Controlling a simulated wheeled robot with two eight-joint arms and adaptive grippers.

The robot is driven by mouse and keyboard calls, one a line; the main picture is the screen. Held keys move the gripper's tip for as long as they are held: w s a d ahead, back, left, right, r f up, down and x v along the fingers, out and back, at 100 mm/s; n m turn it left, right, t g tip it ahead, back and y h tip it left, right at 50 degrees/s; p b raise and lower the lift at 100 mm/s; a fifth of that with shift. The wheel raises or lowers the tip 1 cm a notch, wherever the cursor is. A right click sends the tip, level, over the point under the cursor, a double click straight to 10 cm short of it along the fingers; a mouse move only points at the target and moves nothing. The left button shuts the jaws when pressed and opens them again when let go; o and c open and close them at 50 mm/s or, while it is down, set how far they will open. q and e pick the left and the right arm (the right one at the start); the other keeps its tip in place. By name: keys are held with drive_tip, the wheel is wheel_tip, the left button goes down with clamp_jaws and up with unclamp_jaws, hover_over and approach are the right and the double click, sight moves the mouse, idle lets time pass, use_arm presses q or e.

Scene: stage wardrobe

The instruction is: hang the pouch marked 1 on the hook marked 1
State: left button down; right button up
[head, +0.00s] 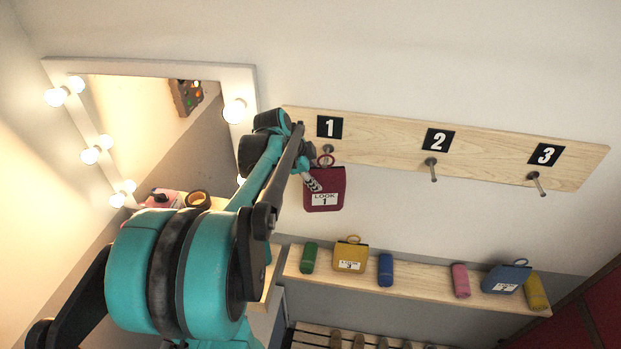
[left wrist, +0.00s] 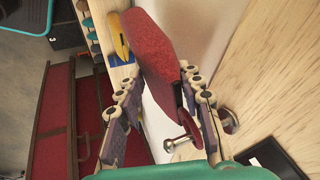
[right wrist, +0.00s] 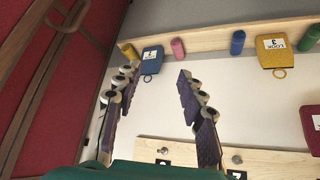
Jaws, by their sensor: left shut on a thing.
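The red pouch marked 1 (head: 323,190) hangs upright just under the "1" plate, its label facing out. It also shows in the left wrist view (left wrist: 160,60) and at the right edge of the right wrist view (right wrist: 311,125). My left gripper (head: 311,178) is shut on it; its fingers also show in the left wrist view (left wrist: 160,88). The pouch's ring (head: 325,160) is right at the hook marked 1 (head: 328,148). I cannot tell whether the ring is around the peg, which also shows in the left wrist view (left wrist: 179,142). My right gripper (right wrist: 158,72) is open and empty.
The hooks marked 2 (head: 432,170) and 3 (head: 536,184) are bare on the wooden board (head: 385,137). A shelf (head: 421,283) below carries a yellow pouch (head: 350,256), a blue pouch (head: 506,279) and several coloured rolls. A lit mirror (head: 120,120) is at the left.

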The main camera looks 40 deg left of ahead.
use_arm(q)
drive_tip(key=shift+w, duration=0.1)
idle(0.3)
drive_tip(key=c, duration=0.9)
unclamp_jaws()
drive_tip(key=shift+s+r, duration=0.2)
drive_tip(key=shift+s, duration=0.05)
drive_tip(key=d+v, duration=0.1)
drive_tip(key=v, duration=1)
drive_tip(key=shift+a+r, duration=0.3)
drive_tip(key=shift+a, duration=0.2)
use_arm(e)
drive_tip(key=shift+w+f, duration=0.15)
drive_tip(key=shift+w, duration=0.45)
